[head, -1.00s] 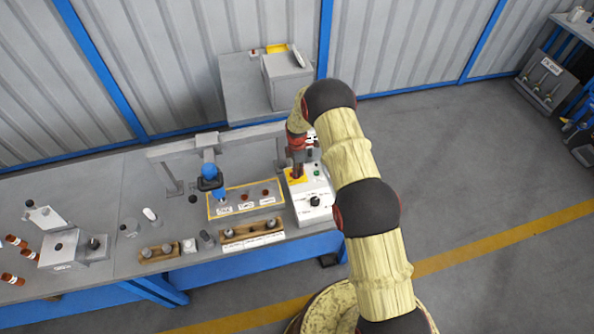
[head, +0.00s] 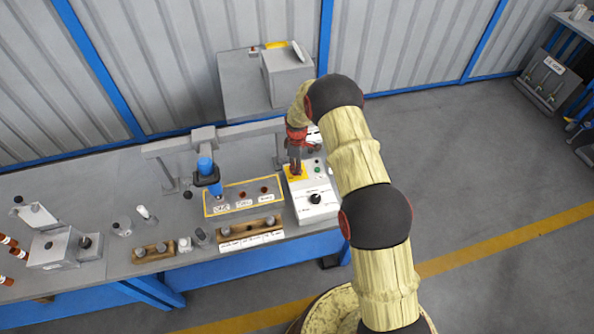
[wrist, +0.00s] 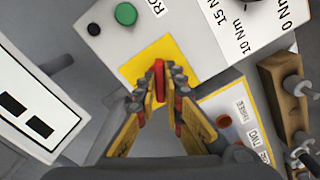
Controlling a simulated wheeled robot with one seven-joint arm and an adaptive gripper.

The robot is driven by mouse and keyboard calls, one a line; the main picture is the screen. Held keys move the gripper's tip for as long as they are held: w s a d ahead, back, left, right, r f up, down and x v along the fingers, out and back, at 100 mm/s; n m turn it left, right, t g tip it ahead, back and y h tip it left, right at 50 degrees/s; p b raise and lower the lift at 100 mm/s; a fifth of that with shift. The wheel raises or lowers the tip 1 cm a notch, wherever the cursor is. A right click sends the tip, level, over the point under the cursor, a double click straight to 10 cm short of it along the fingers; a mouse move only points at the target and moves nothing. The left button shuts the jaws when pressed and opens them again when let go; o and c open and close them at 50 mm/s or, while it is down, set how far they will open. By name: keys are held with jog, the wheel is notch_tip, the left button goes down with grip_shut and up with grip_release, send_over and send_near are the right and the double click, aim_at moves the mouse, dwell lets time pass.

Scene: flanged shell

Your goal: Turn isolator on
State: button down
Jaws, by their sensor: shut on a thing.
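The isolator is a red handle (wrist: 159,82) on a yellow plate (wrist: 176,54) at the back left of a white control box (head: 318,209). My gripper (wrist: 159,74) points down over the plate, its two fingers closed on either side of the red handle. In the head view my gripper (head: 295,170) hides the handle, and part of the yellow plate shows around it. The handle looks narrow and stands between the fingertips in the wrist view. I cannot tell its on or off mark.
A green button (wrist: 126,14) and a black dial (head: 315,198) with torque marks are on the same box. Left of it are a yellow-edged labelled tray (head: 230,211), a blue tool (head: 206,172) and a wooden rack (head: 252,228). A grey cabinet (head: 287,78) stands behind.

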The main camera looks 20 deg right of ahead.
jog(key=m+b, duration=0.2)
jog(key=m, duration=0.3)
jog(key=shift+m+b, duration=0.3)
jog(key=shift+b, duration=0.1)
jog(key=m+b, duration=0.2)
jog(key=m, duration=0.3)
jog(key=shift+a+m, duration=0.15)
jog(key=shift+m, duration=0.25)
jog(key=shift+r, duration=0.1)
jog(key=c, duration=1.9)
grip_release()
notch_tip(320, 180, up, 12)
